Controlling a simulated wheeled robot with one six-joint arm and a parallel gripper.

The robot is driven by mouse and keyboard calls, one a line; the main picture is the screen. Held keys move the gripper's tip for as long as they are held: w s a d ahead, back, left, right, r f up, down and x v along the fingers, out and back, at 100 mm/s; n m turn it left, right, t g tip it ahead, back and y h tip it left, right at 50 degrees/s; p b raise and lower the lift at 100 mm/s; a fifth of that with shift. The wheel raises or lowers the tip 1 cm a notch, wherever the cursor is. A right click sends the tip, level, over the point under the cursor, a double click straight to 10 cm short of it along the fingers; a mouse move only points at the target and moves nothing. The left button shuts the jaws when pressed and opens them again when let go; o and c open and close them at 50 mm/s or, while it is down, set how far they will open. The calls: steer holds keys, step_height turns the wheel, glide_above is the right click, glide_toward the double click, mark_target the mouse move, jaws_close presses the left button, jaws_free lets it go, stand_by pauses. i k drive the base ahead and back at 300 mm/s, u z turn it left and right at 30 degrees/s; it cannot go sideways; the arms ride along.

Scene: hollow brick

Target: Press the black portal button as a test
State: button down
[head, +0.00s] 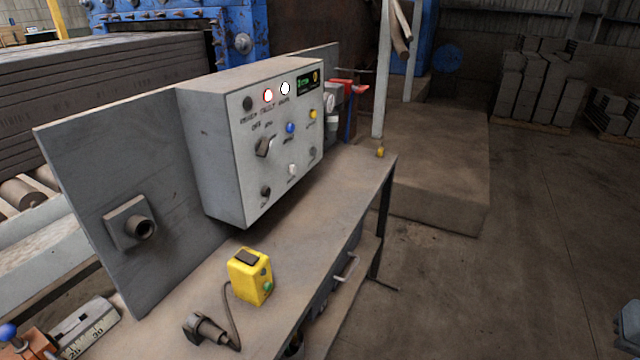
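A grey control box (213,150) stands on the workbench against a grey back panel. Its sloped light front carries a dark round button at top left (247,103), a dark one at lower left (265,191) and a dark grey one at lower right (312,152). Their labels are too small to read, so I cannot tell which is the portal button. A dark selector knob (263,146), a blue button (290,127), a yellow button (313,114) and a white button (292,169) also sit there. A red lamp (267,95) and a white lamp (285,88) are lit. My gripper is not in view.
A yellow pendant box (250,276) and a black plug with a cable (207,330) lie on the workbench (330,215) in front of the control box. A socket (128,225) sticks out of the back panel. Open floor (500,270) lies to the right.

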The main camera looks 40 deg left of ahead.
mark_target(266, 191)
steer(key=z, duration=0.05)
steer(key=k, duration=1.3)
steer(key=u, duration=0.55)
steer(key=i, duration=1)
